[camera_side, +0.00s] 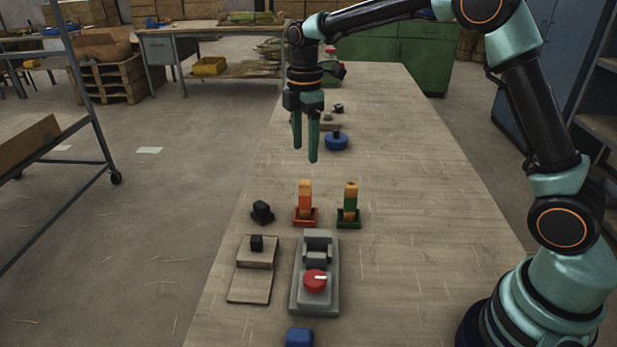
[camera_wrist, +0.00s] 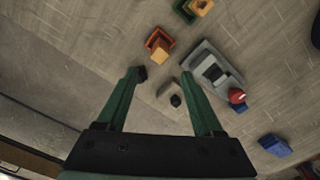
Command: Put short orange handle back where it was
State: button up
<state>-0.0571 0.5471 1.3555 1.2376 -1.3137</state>
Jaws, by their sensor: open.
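An orange handle (camera_side: 305,190) stands upright in a small red holder (camera_side: 305,222). It also shows in the wrist view (camera_wrist: 159,46). A second, yellower orange handle (camera_side: 350,200) stands upright in a green holder (camera_side: 349,223), near the top edge of the wrist view (camera_wrist: 200,5). The two look about equally tall, so I cannot tell which is the short one. My gripper (camera_side: 305,153) is open and empty, pointing down above the table, beyond both holders in the side view. In the wrist view its fingers (camera_wrist: 160,77) are apart with nothing between their tips.
Near the holders are a black block (camera_side: 262,211), a stepped wooden board (camera_side: 250,282) with a black knob, and a grey fixture (camera_side: 302,300) with a red knob (camera_side: 315,281). A blue block (camera_side: 299,337) lies nearest; a blue round piece (camera_side: 336,142) lies farther.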

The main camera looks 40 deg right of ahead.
jog(key=s+d+r+m+t, duration=0.2)
jog(key=s+r+m+t, duration=0.1)
jog(key=s+r+m, duration=0.5)
jog(key=s+f+m+t, duration=0.1)
jog(key=s+m+t, duration=0.1)
jog(key=s+m, duration=0.5)
jog(key=shift+s+d+f+m+t, duration=0.15)
jog(key=shift+s+d+m+t, duration=0.2)
jog(key=shift+s, duration=2.3)
